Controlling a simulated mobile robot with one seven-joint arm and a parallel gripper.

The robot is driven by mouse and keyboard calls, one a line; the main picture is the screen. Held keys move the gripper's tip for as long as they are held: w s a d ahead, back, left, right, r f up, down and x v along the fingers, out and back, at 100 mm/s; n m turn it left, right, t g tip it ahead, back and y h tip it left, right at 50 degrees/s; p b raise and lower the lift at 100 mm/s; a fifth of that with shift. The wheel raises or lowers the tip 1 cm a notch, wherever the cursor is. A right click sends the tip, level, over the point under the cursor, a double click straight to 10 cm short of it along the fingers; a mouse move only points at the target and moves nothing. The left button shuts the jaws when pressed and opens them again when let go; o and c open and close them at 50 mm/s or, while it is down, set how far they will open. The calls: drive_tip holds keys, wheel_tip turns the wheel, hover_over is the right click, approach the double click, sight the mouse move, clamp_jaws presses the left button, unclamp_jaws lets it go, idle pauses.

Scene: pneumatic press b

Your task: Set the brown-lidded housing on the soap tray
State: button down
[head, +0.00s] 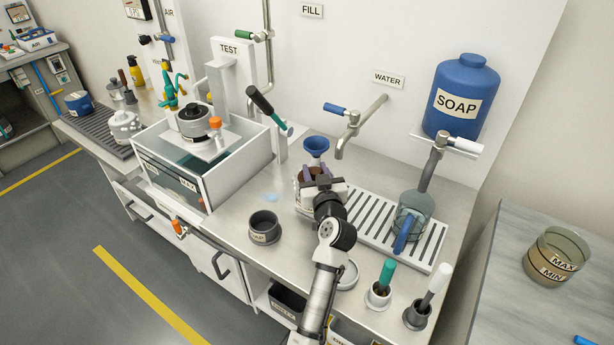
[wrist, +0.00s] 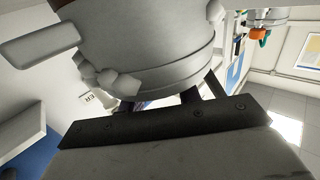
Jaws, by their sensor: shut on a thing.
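The brown-lidded housing (head: 303,207) is a pale grey body with a brown top, in the middle of the bench in the head view. In the wrist view the housing's grey ribbed body (wrist: 150,50) fills the upper middle, close against my gripper (wrist: 185,100). The slatted tray (head: 372,236) under the soap tap lies just right of my gripper. A clear jar (head: 413,212) with a blue part stands on its right portion. I cannot tell whether the housing touches the bench.
A blue funnel (head: 316,145) shows behind the housing. The water tap (head: 352,130) and soap tap (head: 436,158) overhang the back. A dark cup (head: 264,226) stands left of my arm. Brush holders (head: 378,297) stand at the front right. The tray's left part is bare.

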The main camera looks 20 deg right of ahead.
drive_tip(key=d+b, duration=0.2)
drive_tip(key=d, duration=0.4)
drive_tip(key=shift+s+b, duration=0.15)
drive_tip(key=shift+b, duration=0.25)
drive_tip(key=shift+d+r, duration=0.1)
drive_tip(key=shift+d+b, duration=0.1)
drive_tip(key=shift+b, duration=0.4)
idle(1.1)
drive_tip(key=shift+f+b, duration=0.35)
drive_tip(key=shift+b, duration=0.05)
drive_tip(key=c, duration=1)
unclamp_jaws()
drive_tip(key=shift+o, duration=0.5)
drive_tip(key=shift+f, duration=0.15)
drive_tip(key=shift+s, duration=0.15)
